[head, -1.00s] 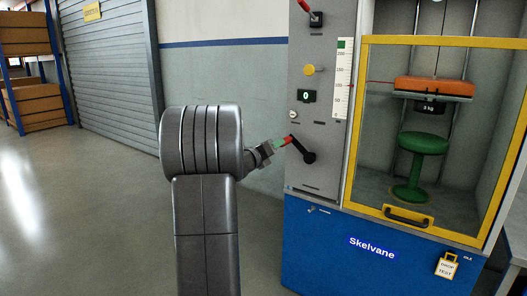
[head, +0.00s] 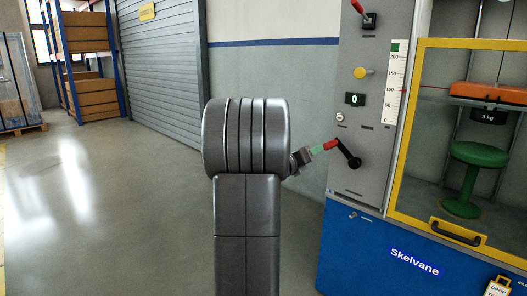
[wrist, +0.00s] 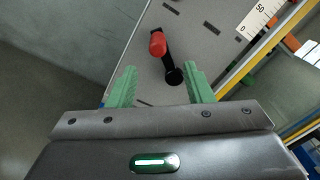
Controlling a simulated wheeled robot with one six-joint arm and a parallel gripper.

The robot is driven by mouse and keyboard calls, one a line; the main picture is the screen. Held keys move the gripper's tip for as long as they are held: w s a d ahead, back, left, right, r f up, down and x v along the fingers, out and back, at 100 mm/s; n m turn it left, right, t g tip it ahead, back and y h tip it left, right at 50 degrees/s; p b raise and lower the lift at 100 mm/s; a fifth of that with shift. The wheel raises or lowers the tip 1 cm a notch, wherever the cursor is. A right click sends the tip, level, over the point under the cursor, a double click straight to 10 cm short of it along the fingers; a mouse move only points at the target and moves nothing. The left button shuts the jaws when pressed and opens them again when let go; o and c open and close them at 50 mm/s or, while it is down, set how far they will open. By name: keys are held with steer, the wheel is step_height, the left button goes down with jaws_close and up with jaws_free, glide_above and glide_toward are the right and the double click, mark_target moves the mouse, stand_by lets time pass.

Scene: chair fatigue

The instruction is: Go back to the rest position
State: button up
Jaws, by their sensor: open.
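My gripper (wrist: 160,88) is open in the wrist view, with its two green fingers apart and nothing held. The red grip of the black crank lever (wrist: 157,44) shows ahead of the fingertips and between them. In the head view my gripper (head: 316,150) is small, at the right of my arm, close to the red grip of the lever (head: 331,145). I cannot tell from the head view whether they touch. The lever's black arm (head: 349,156) slants down to the right on the grey panel.
The test machine (head: 375,235) stands at the right, with a yellow-framed window (head: 402,150). Inside are a green stool (head: 470,170) and an orange block (head: 488,93). A shutter door (head: 165,60) and shelves with boxes (head: 90,85) are behind left. Open floor (head: 90,210) lies left.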

mark_target(326, 147)
steer(key=b+x, duration=0.1)
steer(key=x, duration=1.1)
steer(key=shift+w, duration=0.1)
steer(key=shift+f, duration=0.1)
steer(key=shift+a, duration=0.1)
steer(key=p+v, duration=0.2)
steer(key=v, duration=1.1)
steer(key=b+x, duration=0.2)
steer(key=x, duration=1.1)
steer(key=shift+w+a+f+n, duration=0.15)
steer(key=shift+w+f+n, duration=0.1)
steer(key=shift+f+n, duration=0.35)
steer(key=shift+a+r, duration=0.1)
steer(key=shift+r, duration=0.05)
